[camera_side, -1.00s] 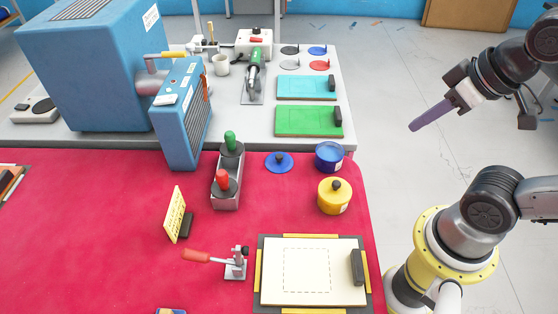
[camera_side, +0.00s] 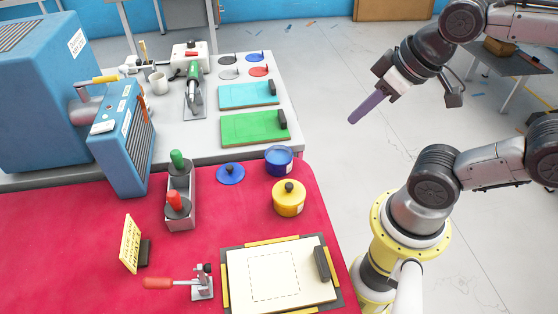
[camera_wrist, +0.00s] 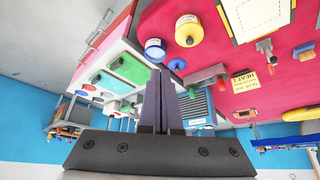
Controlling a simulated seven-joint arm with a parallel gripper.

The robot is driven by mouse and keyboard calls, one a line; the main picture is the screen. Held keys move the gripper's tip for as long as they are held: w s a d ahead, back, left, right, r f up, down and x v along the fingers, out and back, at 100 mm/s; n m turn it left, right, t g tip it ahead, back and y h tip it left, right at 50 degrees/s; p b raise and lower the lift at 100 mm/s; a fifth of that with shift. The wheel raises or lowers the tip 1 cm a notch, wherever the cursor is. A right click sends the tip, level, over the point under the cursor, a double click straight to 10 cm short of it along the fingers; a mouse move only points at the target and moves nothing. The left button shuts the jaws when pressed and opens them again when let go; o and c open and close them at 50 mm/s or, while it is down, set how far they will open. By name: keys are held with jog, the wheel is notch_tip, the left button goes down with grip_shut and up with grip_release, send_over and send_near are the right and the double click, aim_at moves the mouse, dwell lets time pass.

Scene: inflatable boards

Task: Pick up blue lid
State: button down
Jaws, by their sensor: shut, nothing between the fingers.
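The blue lid (camera_side: 230,173) lies flat on the red table with its dark knob up, left of the blue pot (camera_side: 279,160). It also shows in the wrist view (camera_wrist: 177,64), small and near the blue pot (camera_wrist: 155,49). My gripper (camera_side: 352,121) is in the air to the right of the tables, well apart from the lid. Its long purple fingers point down and left and are shut with nothing between them. In the wrist view the fingers (camera_wrist: 161,74) stand together near the middle of the picture.
A yellow lidded pot (camera_side: 289,198) stands just in front of the blue pot. A grey block with green and red knobs (camera_side: 181,197) stands left of the lid, a blue machine (camera_side: 122,140) beyond it. A framed board (camera_side: 273,275) lies in front. Clear air surrounds my gripper.

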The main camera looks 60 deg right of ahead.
grip_release()
dwell(0.4)
